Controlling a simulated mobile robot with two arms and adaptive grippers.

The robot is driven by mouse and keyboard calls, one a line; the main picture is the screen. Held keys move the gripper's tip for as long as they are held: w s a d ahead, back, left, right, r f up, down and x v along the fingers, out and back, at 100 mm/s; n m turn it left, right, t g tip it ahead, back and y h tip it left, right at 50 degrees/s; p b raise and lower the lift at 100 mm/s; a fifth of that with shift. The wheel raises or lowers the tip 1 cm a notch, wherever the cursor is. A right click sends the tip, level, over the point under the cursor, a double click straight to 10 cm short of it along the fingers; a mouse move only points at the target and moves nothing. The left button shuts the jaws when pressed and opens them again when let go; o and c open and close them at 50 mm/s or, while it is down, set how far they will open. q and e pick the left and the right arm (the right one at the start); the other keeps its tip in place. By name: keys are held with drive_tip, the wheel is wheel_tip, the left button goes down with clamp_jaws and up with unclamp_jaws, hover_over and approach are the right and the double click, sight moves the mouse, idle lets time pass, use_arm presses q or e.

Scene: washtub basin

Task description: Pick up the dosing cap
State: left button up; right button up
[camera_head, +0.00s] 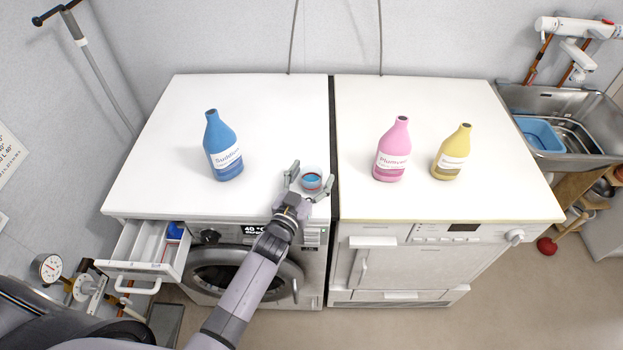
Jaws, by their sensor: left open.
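The dosing cap (312,181) is a small round cup, blue with a reddish band at its rim. It stands on the white top of the left machine, near its front right corner. My left gripper (308,178) reaches in from the front, with its fingers open on either side of the cap. I cannot tell whether the fingers touch it. My right gripper is not in view.
A blue bottle (222,146) stands left of the cap. A pink bottle (392,150) and a yellow bottle (452,153) stand on the right machine (440,95). The detergent drawer (146,250) is pulled open at front left. A sink (570,115) is at right.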

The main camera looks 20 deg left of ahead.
use_arm(q)
drive_tip(key=c, duration=1)
